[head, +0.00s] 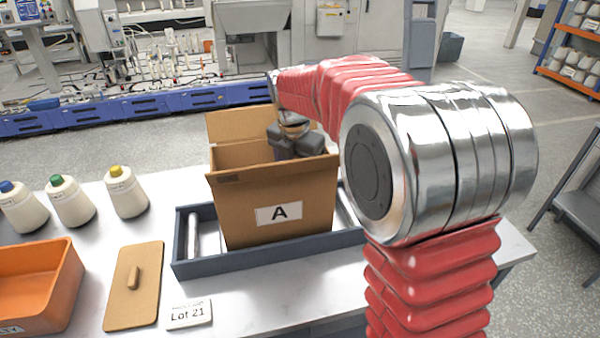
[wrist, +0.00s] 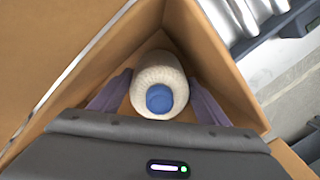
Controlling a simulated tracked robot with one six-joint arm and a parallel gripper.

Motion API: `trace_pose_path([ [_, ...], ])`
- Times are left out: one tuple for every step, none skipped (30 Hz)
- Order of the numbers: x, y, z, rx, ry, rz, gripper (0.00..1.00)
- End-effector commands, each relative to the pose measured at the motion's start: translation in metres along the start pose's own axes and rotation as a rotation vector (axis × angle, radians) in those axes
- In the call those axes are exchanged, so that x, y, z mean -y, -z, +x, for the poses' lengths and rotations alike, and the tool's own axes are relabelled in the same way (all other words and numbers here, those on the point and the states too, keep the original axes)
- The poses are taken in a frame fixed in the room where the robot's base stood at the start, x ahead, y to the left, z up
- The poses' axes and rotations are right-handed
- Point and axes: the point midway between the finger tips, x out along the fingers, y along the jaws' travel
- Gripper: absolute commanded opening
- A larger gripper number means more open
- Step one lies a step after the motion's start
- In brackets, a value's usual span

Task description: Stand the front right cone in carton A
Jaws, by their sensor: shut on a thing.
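Carton A (head: 235,215) is an open brown box with a label "A" on its front, standing in a dark blue-grey tray (head: 190,266). My gripper (head: 297,150) reaches down into the carton's mouth in the head view; its fingertips are hidden behind the front wall. In the wrist view my gripper (wrist: 160,95) is shut on a cream cone (wrist: 158,78) with a blue tip, one finger on each side. The cone is inside the carton, near a corner between the carton walls (wrist: 215,60). I cannot tell whether its base touches the carton floor.
Three cream cones with blue (head: 24,208), green (head: 72,203) and yellow (head: 127,193) tips stand at the left. An orange bin (head: 60,285), a brown lid (head: 120,300) with a handle and a "Lot 21" card (head: 189,314) lie in front.

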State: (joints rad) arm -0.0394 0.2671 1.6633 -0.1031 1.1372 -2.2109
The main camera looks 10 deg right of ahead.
Motion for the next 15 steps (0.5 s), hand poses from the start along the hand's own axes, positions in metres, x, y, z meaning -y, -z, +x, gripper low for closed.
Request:
trace_pose_path([
  [-0.0002,-0.0002,0.0004,0.001,-0.001,0.0,0.2],
  [-0.0002,-0.0002,0.0006,0.001,-0.001,0.0,0.2],
  [-0.0002,-0.0002,0.0007,0.001,-0.001,0.0,0.2],
  [-0.0003,-0.0002,0.0008,0.001,-0.001,0.0,0.2],
  [-0.0003,-0.0002,0.0007,0.001,-0.001,0.0,0.2],
  [-0.0003,-0.0001,0.0007,0.001,-0.001,0.0,0.2],
  [-0.0003,-0.0001,0.0007,0.001,-0.001,0.0,0.2],
  [-0.0003,-0.0001,0.0007,0.001,-0.001,0.0,0.2],
  [-0.0002,-0.0001,0.0007,0.001,-0.001,0.0,0.7],
  [-0.0002,-0.0001,0.0007,0.001,-0.001,0.0,0.72],
  [-0.0002,-0.0001,0.0007,0.001,-0.001,0.0,0.74],
  [-0.0002,-0.0001,0.0007,0.001,-0.001,0.0,0.77],
  [-0.0002,-0.0001,0.0008,0.001,-0.001,0.0,0.79],
  [-0.0002,0.0,0.0008,0.001,-0.001,0.0,0.81],
  [-0.0002,0.0,0.0008,0.001,-0.001,0.0,0.84],
])
